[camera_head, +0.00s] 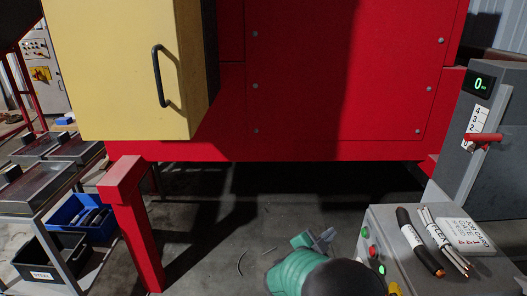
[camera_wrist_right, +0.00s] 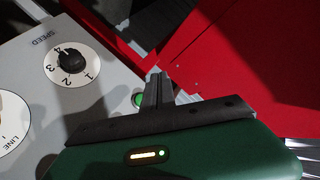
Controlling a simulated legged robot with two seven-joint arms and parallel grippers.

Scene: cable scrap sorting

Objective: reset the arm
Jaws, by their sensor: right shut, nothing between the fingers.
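My right gripper (camera_head: 318,240) shows at the bottom middle of the head view, at the end of a green arm with a dark rounded part. It hangs over the floor, left of the grey control box, and holds nothing. In the right wrist view its dark fingers (camera_wrist_right: 158,90) are together, with the green gripper body (camera_wrist_right: 190,150) below them. My left gripper is not in the head view.
A red machine (camera_head: 340,80) with a yellow cabinet (camera_head: 120,70) fills the back. A grey control box (camera_head: 390,222) at right carries cable pieces (camera_head: 418,240) and a job card (camera_head: 464,232). A red post (camera_head: 138,235), blue bin (camera_head: 70,213) and black bin (camera_head: 65,245) stand left.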

